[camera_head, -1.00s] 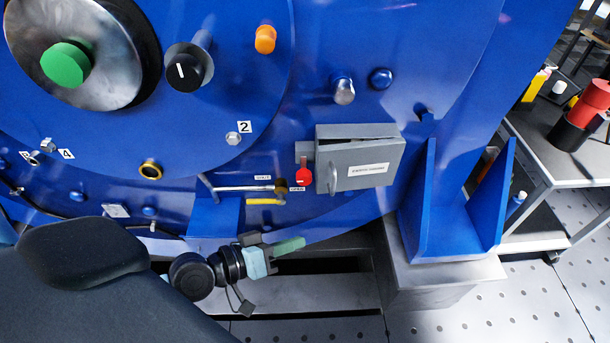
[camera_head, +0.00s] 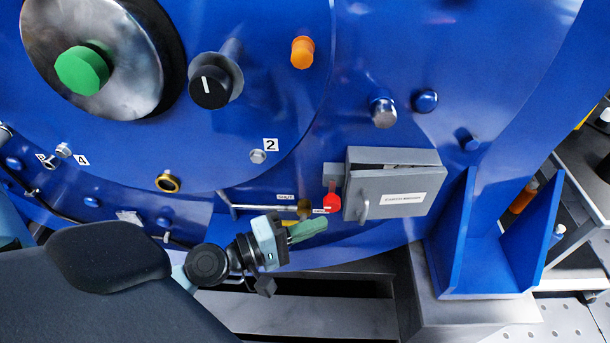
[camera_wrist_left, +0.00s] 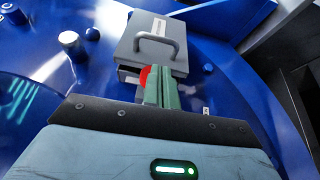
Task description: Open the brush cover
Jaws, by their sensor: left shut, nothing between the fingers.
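The brush cover (camera_head: 400,192) is a grey box door with a white label and a bar handle (camera_head: 364,206) at its left side. A dark gap shows along its top edge. A red knob (camera_head: 332,201) sits just left of the cover. My left gripper (camera_head: 318,226) has green fingers, shut and empty, just below the red knob and left of the handle. In the left wrist view the fingers (camera_wrist_left: 162,88) partly hide the red knob (camera_wrist_left: 145,76), with the cover (camera_wrist_left: 152,43) beyond them. I cannot tell whether they touch the knob. My right gripper is not in view.
A metal lever (camera_head: 262,208) and a yellow part are left of the knob, partly behind my gripper. Blue brackets (camera_head: 455,235) stand right of the cover. An orange knob (camera_head: 302,52) and a black dial (camera_head: 210,87) are higher up.

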